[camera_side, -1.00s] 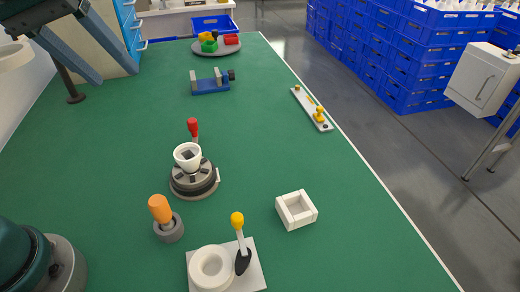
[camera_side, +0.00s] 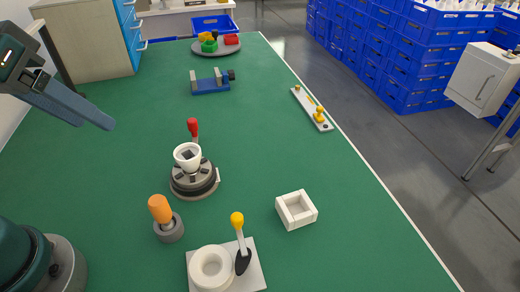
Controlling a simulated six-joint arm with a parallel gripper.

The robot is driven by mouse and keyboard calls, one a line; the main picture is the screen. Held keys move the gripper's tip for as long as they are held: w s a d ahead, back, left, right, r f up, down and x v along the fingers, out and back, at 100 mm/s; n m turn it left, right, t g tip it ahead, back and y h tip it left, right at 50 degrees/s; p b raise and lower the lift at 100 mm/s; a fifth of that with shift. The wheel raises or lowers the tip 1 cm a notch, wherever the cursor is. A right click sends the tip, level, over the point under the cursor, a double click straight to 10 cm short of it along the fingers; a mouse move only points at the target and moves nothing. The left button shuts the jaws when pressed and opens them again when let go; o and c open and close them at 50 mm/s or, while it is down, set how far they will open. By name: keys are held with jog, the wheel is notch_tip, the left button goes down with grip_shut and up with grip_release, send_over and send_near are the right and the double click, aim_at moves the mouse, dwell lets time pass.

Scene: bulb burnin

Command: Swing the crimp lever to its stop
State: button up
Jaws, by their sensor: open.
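Two upright levers show, and I cannot tell for certain which is the crimp lever. One has a yellow knob (camera_side: 237,220) and a black pivot (camera_side: 243,262), on a white plate (camera_side: 255,279) beside a thick white ring (camera_side: 211,268) at the front. The other has a red handle (camera_side: 193,127) and stands behind a round grey fixture (camera_side: 194,184) holding a white cup (camera_side: 187,155). My gripper (camera_side: 107,123) is at the upper left, raised and away from both levers. Its fingers overlap in this view and hold nothing visible.
An orange-handled piece (camera_side: 160,209) stands in a grey ring left of the yellow-knobbed lever. A white open box (camera_side: 297,210) lies to the right. A blue fixture (camera_side: 210,85), a round tray (camera_side: 197,48) and a strip with yellow knobs (camera_side: 310,108) stand farther back. Open green table lies between.

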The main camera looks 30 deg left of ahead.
jog(key=c, duration=0.5)
jog(key=shift+d+n, duration=0.15)
jog(key=shift+n, duration=0.15)
grip_shut()
jog(key=w+f+n+g+h, duration=0.2)
jog(key=w+n+h, duration=0.3)
jog(key=w+n, duration=0.5)
jog(key=w+a+f+n+t+h, duration=0.1)
jog(key=a+f+n, duration=0.3)
jog(key=a+n, duration=0.35)
jog(key=a+f+n+t, duration=0.2)
jog(key=a+f+n, duration=0.2)
jog(key=a+n, duration=0.35)
jog(key=shift+m, duration=0.4)
jog(key=x, duration=0.9)
jog(key=shift+w+d, duration=0.15)
jog(key=shift+w, duration=0.1)
jog(key=shift+w+d+f, duration=0.15)
jog(key=shift+w+d, duration=0.85)
jog(key=shift+w, duration=0.2)
jog(key=shift+w+d, duration=0.35)
jog(key=shift+w, duration=0.05)
